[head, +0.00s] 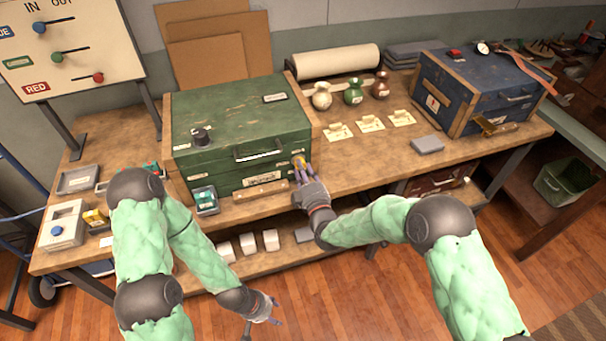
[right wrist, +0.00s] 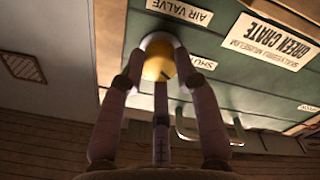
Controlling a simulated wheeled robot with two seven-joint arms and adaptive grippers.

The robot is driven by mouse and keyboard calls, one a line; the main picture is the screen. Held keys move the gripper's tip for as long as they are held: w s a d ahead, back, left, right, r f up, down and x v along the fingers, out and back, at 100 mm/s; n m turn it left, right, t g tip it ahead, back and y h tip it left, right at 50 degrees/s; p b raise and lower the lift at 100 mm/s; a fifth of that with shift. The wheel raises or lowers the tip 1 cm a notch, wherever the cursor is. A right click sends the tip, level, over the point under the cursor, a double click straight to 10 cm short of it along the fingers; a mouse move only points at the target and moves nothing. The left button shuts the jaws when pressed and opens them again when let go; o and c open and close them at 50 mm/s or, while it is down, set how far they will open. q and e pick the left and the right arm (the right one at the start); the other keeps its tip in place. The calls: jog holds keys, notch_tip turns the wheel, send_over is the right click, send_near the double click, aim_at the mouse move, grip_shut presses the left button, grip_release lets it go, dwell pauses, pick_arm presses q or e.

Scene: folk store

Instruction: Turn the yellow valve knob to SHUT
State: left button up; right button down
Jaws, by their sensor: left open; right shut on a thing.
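The yellow valve knob (right wrist: 157,67) is on the front of the green crate (right wrist: 265,65), below an AIR VALVE label (right wrist: 180,12) as the right wrist view has it upside down. My right gripper (right wrist: 158,60) is shut on the knob, its fingers around the knob's rim. A small white label (right wrist: 204,63) beside the knob seems to read SHUT. I cannot tell clearly where the knob points. In the head view the knob (head: 298,161) shows at the crate's right front, partly covered by my right gripper (head: 303,171). My left gripper (head: 274,309) is open and empty, low in front of the bench.
The green crate stands on the wooden bench (head: 345,165), with a handle (head: 260,153) and a black knob (head: 201,136). A blue crate (head: 480,85) stands at right, with vases (head: 353,92) between. Small trays (head: 78,180) lie at left. Floor before the bench is clear.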

jog(key=n+b, duration=0.1)
jog(key=n, duration=0.2)
jog(key=shift+n, duration=0.4)
jog(key=shift+n+b, duration=0.7)
jog(key=shift+n, duration=0.8)
jog(key=c, duration=0.9)
grip_release()
jog(key=shift+a, duration=0.1)
jog(key=v, duration=1.2)
jog(key=shift+w+f, duration=0.1)
